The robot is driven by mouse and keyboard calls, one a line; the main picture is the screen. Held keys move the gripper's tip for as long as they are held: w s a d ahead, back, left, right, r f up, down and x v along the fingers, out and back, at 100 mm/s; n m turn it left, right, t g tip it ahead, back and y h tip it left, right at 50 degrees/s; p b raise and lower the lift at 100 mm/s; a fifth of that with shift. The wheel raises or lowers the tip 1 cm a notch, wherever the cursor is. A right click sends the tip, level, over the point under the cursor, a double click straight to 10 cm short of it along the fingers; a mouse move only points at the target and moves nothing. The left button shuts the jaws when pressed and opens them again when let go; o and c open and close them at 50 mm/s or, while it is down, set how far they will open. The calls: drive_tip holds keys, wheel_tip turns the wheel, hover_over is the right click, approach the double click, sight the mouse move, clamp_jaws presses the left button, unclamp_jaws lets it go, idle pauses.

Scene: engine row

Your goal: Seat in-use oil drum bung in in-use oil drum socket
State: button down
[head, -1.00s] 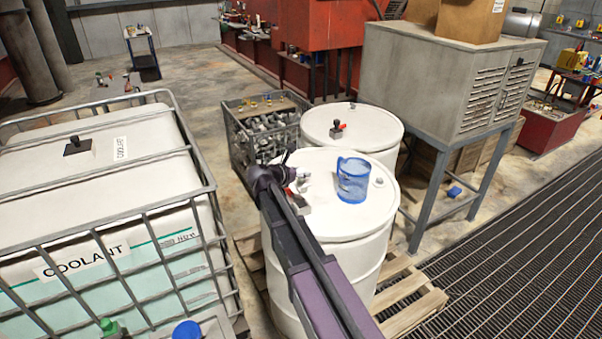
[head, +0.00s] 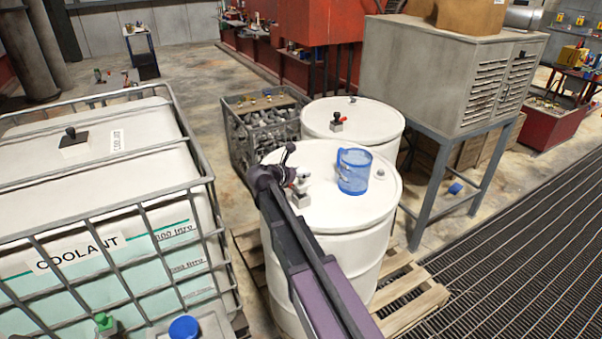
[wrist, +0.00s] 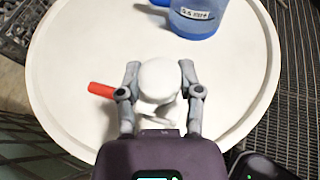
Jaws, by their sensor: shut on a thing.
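The front white oil drum (head: 335,265) stands upright on a wooden pallet. My gripper (wrist: 160,72) is over the left part of its lid and is shut on a pale rounded piece (wrist: 158,82), which looks like the bung. In the head view my gripper (head: 278,170) hides most of that piece. A small grey block (head: 302,199) with a fitting on top sits on the lid beside the gripper. A red bar (wrist: 102,89) shows left of the fingers. I cannot make out the socket, nor whether the held piece touches the lid.
A blue jug (head: 353,174) stands on the same lid, beyond the gripper. A second white drum (head: 375,125) stands behind. A caged coolant tank (head: 100,250) is at left, a crate of metal parts (head: 262,135) behind, and a grey cabinet (head: 430,85) at right.

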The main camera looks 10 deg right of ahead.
sight(298, 183)
drive_tip(key=shift+f+b, duration=2.05)
drive_tip(key=shift+f, duration=0.15)
drive_tip(key=shift+c, duration=0.9)
unclamp_jaws()
